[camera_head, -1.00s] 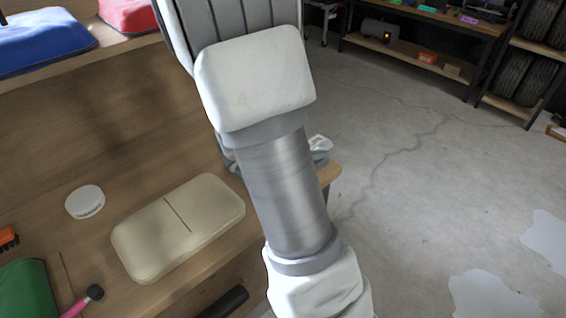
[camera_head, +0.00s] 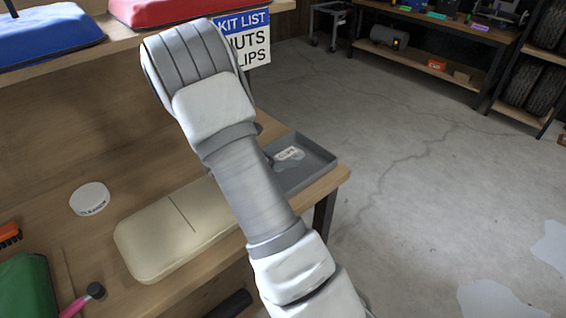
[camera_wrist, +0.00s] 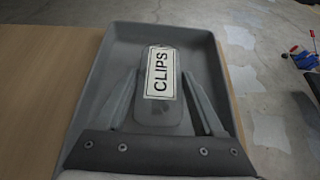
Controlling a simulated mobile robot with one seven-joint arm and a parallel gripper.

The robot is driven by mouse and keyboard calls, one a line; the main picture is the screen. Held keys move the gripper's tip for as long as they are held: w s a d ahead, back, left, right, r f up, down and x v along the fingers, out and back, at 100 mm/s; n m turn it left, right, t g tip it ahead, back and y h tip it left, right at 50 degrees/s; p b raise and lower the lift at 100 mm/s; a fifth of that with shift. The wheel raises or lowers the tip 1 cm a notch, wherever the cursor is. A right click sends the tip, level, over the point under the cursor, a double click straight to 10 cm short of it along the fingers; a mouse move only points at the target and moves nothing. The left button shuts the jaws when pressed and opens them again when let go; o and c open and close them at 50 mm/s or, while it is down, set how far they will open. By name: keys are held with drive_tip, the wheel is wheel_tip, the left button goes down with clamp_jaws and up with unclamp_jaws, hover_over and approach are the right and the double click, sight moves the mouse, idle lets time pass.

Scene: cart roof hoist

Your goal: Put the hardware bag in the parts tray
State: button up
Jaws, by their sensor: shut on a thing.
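The hardware bag (camera_wrist: 158,112) is a clear, greyish pouch with a white CLIPS label, seen between my gripper's fingers in the wrist view. My gripper (camera_wrist: 160,100) is shut on it. The parts tray (camera_wrist: 103,62) is a shallow grey tray with raised walls, directly beneath the bag. In the head view, the tray (camera_head: 322,160) sits at the right end of the wooden bench, and the bag (camera_head: 288,156) shows within its outline. I cannot tell whether the bag touches the tray floor. My arm hides the gripper and part of the tray in the head view.
A beige case (camera_head: 165,238) lies left of my arm on the bench (camera_head: 60,190), with a white round tin (camera_head: 90,198) behind it. A shelf above holds blue (camera_head: 45,38) and red (camera_head: 165,8) bundles. Floor at right is open.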

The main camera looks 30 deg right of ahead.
drive_tip(key=shift+f, duration=0.55)
drive_tip(key=shift+f, duration=0.2)
drive_tip(key=o, duration=1.5)
drive_tip(key=shift+c, duration=0.2)
drive_tip(key=shift+r, duration=0.1)
